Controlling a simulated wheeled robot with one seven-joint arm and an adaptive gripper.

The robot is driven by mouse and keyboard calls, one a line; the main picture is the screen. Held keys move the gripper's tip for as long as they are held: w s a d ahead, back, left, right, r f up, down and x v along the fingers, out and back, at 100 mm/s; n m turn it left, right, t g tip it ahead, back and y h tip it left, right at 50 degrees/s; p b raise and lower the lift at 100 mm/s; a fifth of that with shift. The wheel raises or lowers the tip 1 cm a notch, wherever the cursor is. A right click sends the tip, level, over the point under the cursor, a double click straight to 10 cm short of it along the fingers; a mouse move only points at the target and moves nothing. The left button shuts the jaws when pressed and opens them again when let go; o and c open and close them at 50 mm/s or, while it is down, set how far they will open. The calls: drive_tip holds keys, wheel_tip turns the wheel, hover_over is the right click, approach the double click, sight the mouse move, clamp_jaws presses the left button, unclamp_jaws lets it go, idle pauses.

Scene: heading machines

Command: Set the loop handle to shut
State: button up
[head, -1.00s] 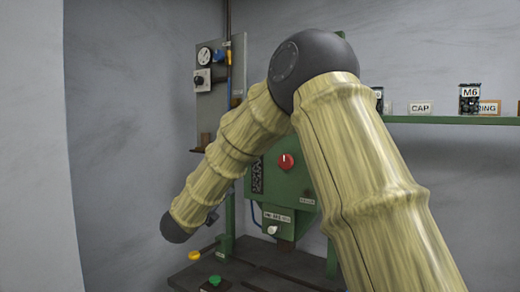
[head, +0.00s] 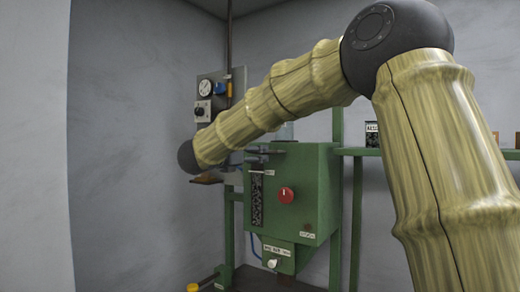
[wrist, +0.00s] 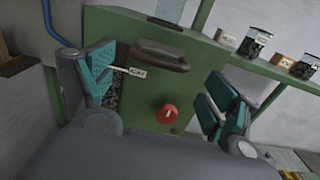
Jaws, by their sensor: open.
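A grey-brown handle (wrist: 160,55), loop-like in shape, sits at the top of the green machine (wrist: 135,30) in the wrist view. In the head view the green machine (head: 310,180) stands beyond my arm, with grey parts (head: 265,152) near its top that I cannot make out clearly. My gripper (wrist: 160,88) is open and empty, its teal-padded fingers spread left and right below the handle in the picture, apart from it. In the head view my forearm reaches left across the machine's top, and the gripper cannot be made out there.
A red knob (head: 286,195) is on the machine's front, with a pale knob (head: 272,263) below. A wall panel (head: 213,95) with a gauge hangs behind my forearm. A green shelf (wrist: 250,65) with jars and labels runs to the right. A blue pipe (wrist: 50,25) is at left.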

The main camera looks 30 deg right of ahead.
drive_tip(key=shift+p+x, duration=1.05)
drive_tip(key=shift+x, duration=1.75)
